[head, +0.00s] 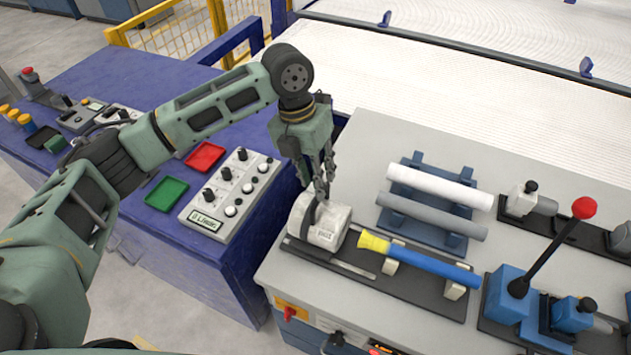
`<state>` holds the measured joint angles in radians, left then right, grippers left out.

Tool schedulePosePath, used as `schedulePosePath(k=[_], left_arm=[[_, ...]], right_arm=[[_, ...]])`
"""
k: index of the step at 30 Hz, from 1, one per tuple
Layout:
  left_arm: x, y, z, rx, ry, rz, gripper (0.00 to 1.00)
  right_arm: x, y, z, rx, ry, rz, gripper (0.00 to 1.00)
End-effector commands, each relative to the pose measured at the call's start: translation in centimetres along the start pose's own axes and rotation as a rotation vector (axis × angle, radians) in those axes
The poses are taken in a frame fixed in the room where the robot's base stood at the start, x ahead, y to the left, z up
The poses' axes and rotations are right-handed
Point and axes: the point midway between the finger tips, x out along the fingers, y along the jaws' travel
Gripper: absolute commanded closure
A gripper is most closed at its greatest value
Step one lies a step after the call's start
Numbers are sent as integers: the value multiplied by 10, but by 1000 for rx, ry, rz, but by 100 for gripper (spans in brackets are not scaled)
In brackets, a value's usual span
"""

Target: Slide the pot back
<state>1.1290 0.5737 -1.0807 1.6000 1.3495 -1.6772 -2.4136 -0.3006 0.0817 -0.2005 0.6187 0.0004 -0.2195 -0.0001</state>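Whether the fingers are closed on the strap cannot be made out. A blue pipe with a yellow end (425,262) lies on supports just right of the pot. My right gripper is not in view.
A blue rack (425,220) with a white pipe (440,186) and a grey pipe (432,215) stands behind. A red-knobbed lever (550,245) rises at right. A blue console with a control panel (230,197) is at left. Bare bench lies behind the pot.

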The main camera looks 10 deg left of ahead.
Motion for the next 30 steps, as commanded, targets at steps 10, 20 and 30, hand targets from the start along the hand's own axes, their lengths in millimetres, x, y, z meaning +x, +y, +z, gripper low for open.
schedulePosePath(k=[10,20,30], left_arm=[[-73,2,1,-2,-5,1,73],[-97,3,0,-2,-2,2,73],[-97,3,0,-2,-2,2,73]], right_arm=[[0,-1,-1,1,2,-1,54],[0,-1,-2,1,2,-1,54],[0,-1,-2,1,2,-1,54]])
